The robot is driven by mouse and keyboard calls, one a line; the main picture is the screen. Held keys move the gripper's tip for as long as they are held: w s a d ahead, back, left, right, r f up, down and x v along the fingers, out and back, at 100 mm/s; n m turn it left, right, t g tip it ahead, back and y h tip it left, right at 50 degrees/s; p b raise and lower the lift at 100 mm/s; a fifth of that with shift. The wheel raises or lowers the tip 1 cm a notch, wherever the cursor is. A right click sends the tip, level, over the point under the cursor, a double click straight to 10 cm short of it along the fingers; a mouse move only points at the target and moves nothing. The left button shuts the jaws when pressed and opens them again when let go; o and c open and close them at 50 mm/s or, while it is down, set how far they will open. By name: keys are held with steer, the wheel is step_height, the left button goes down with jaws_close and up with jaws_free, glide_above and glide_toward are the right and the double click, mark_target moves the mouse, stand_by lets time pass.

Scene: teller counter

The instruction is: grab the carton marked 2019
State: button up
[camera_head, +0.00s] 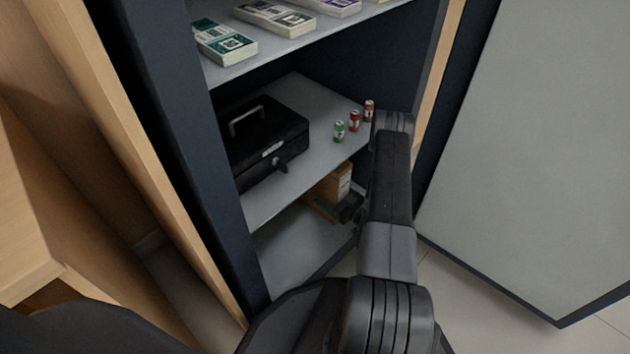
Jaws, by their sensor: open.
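A tan carton (341,178) stands on the bottom level of the open cabinet, partly hidden by the shelf above and my arm. No 2019 mark can be read on it from here. My gripper (348,209) shows as a dark shape low at the cabinet's bottom level, just in front of the tan carton. It is open, and my arm hides part of it. I cannot tell whether it touches the carton.
A black cash box (262,140) and green, red and brown small rolls (354,121) stand on the middle shelf (310,165). Banknote bundles (224,42) lie on the top shelf. The cabinet door (530,150) stands open at right. Free floor shows at the bottom right.

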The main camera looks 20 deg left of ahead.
steer(key=shift+w+a, duration=0.1)
steer(key=shift+a, duration=0.15)
steer(key=c, duration=1.6)
steer(key=shift+r, duration=0.1)
steer(key=shift+c, duration=0.6)
